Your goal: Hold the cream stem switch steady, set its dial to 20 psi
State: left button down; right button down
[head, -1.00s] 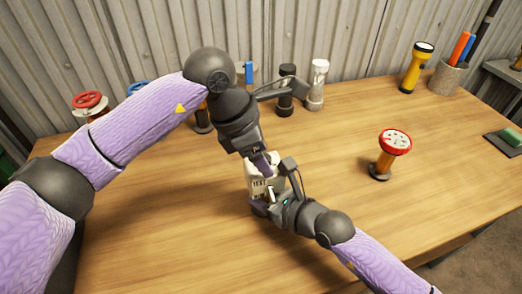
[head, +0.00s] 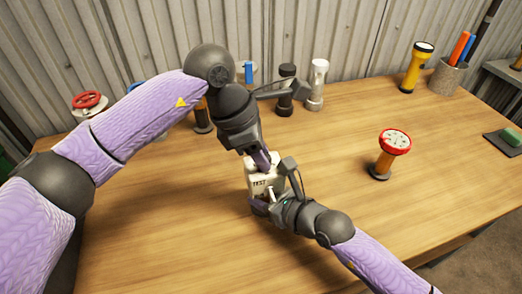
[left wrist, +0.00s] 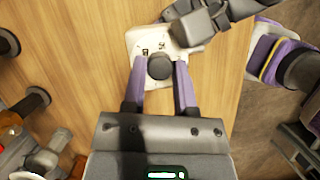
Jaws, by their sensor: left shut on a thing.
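The cream stem switch (head: 258,185), a boxy body lettered TEST, stands near the middle of the table. In the left wrist view its pale body (left wrist: 140,42) shows a dark round dial (left wrist: 160,67) on its near side. My left gripper (left wrist: 160,72) is shut on the dial, with a purple finger on each side. In the head view this gripper (head: 264,163) comes down on the switch from above. My right gripper (head: 265,203) is at the switch's lower front. Its fingers are largely hidden, so its grip cannot be made out. The dial's setting is not readable.
Black (head: 286,88) and white (head: 317,85) flashlight-like posts stand behind. A yellow flashlight (head: 416,68) and a pen cup (head: 447,78) are at the back right. A red handwheel (head: 88,101) is at the left. The front table is clear.

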pick_arm(q)
jog(key=m, duration=0.2)
jog(key=m+g, duration=0.1)
jog(key=m, duration=0.1)
jog(key=shift+w+g, duration=0.2)
jog(key=shift+g, duration=0.1)
jog(key=shift+w+m+g+y, duration=0.1)
jog(key=shift+m+g+y, duration=0.3)
jog(key=shift+m, duration=0.9)
jog(key=shift+m+g+y, duration=0.2)
jog(key=shift+m+g, duration=0.3)
jog(key=shift+m, duration=0.8)
jog(key=shift+c, duration=2)
grip_release()
jog(key=v, duration=0.7)
jog(key=shift+r, duration=0.2)
